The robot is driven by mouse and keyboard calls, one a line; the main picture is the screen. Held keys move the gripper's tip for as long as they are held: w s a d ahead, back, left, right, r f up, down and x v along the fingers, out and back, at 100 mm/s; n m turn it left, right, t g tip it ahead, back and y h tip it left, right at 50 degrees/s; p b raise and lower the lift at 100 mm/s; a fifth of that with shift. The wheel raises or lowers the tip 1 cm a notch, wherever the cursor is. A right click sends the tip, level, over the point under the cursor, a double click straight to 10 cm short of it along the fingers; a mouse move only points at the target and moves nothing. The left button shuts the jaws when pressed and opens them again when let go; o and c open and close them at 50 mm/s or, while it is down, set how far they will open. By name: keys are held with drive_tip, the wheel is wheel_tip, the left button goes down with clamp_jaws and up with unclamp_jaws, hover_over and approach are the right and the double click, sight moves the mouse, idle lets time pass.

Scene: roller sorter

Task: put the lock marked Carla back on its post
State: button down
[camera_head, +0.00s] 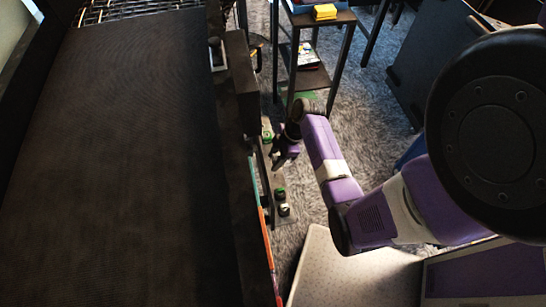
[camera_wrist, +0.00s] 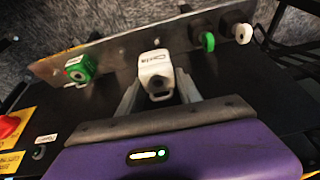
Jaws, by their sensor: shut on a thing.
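The white lock marked Carla (camera_wrist: 157,74) sits between the fingers of my gripper (camera_wrist: 158,90) in the wrist view, its label upward. My gripper is shut on it. The lock is in front of a grey metal plate (camera_wrist: 120,55); I cannot tell whether it touches the plate. To its right on the plate are a dark post with a green end (camera_wrist: 208,41) and a dark post with a white end (camera_wrist: 242,34). In the head view my gripper (camera_head: 280,155) is beside the conveyor's side; the lock is not clear there.
A green lock with a white label (camera_wrist: 79,69) is on the plate, left of the held lock. A red button (camera_wrist: 10,125) is at the left edge. In the head view, the conveyor belt (camera_head: 130,130) fills the left and a small shelf (camera_head: 312,78) stands behind.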

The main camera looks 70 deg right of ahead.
drive_tip(key=shift+w+a+f, duration=0.15)
drive_tip(key=shift+w+a, duration=0.2)
drive_tip(key=shift+a, duration=0.35)
drive_tip(key=b, duration=0.4)
hover_over(272, 176)
drive_tip(key=shift+f, duration=2.2)
drive_tip(key=shift+f+b, duration=1.35)
drive_tip(key=shift+f, duration=0.4)
drive_tip(key=c, duration=0.7)
unclamp_jaws()
drive_tip(key=shift+r, duration=0.1)
drive_tip(key=v, duration=0.7)
drive_tip(key=shift+s+r, duration=0.2)
drive_tip(key=shift+r, duration=0.1)
